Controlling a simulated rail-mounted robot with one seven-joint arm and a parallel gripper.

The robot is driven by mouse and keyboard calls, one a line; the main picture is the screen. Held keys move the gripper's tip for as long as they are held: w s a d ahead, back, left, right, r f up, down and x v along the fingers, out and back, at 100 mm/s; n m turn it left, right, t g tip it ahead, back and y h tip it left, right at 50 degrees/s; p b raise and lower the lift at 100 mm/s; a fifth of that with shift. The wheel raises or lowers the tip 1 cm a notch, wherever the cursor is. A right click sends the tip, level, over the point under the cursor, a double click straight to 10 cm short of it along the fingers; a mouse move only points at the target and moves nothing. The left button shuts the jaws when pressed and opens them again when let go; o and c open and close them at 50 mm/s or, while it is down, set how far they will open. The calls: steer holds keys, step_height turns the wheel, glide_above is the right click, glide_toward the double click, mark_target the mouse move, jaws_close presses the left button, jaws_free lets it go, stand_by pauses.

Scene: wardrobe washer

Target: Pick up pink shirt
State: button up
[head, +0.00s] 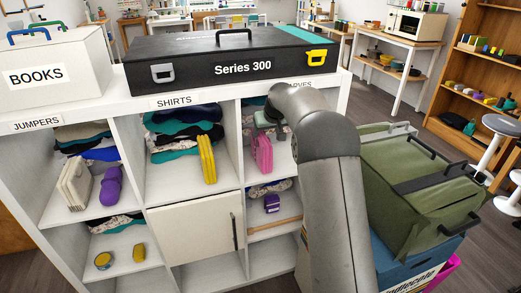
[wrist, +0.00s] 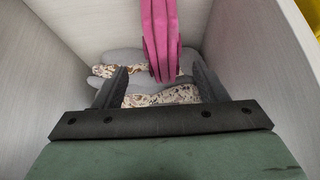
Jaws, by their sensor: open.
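The pink shirt (head: 262,153) stands as a narrow upright folded bundle in the SCARVES compartment in the head view. In the wrist view the pink shirt (wrist: 160,40) comes in from the top edge, its near end between and just beyond my fingertips. My gripper (wrist: 158,86) is open, with one black finger on each side. Grey and patterned cloth (wrist: 160,95) lies between and beyond the fingers. I cannot tell whether any finger touches cloth. In the head view my arm hides part of the compartment, and the fingers are not clear.
Pale compartment walls (wrist: 245,30) stand close on both sides. The black Series 300 case (head: 215,62) sits on the shelf top above. Yellow folded cloth (head: 207,158) stands in the SHIRTS compartment to the left.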

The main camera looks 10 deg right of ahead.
mark_target(264, 138)
steer(key=x, duration=0.4)
steer(key=shift+f, duration=0.15)
steer(key=x, duration=0.5)
steer(key=shift+s+a+f+p, duration=0.2)
steer(key=shift+p, duration=0.15)
steer(key=c, duration=1.3)
steer(key=shift+o, duration=0.2)
steer(key=shift+r, duration=0.15)
